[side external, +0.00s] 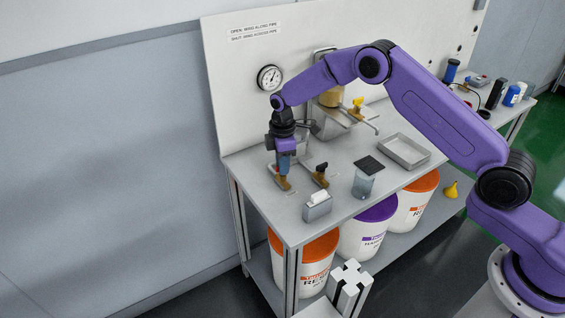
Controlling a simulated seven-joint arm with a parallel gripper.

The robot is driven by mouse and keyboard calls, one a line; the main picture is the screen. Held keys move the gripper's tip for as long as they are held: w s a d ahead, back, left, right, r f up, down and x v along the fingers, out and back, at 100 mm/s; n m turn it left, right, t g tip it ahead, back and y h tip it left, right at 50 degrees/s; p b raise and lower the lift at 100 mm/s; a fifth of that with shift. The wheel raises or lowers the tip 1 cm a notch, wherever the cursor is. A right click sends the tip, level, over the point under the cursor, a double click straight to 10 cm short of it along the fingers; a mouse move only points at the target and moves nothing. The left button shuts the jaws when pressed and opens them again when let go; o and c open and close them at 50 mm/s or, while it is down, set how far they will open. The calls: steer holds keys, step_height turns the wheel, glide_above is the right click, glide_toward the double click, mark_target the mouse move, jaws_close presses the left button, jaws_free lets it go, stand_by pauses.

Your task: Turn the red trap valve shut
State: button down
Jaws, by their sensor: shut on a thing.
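My gripper (284,168) points straight down at the left of the bench, directly over a brass valve body (284,184). Its jaws are shut on the wing of that valve. The wing is mostly hidden between the jaws, so I cannot tell its colour or whether it lies along or across the pipe. No clearly red wing shows elsewhere. A second brass valve with a black wing (321,169) stands just to the right. A third valve with a yellow wing (358,103) sits higher at the back, by a metal vessel.
A round gauge (269,78) and a sign (253,31) about wing positions are on the back panel. A grey tray (404,150), a dark-lidded clear jar (363,183) and a small grey box (317,207) stand on the bench (300,232). Lidded buckets (370,228) stand below.

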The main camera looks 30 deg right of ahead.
steer(key=shift+n, duration=1.5)
steer(key=c, duration=1.2)
jaws_free()
step_height(320, 180, up, 18)
steer(key=shift+f, duration=0.25)
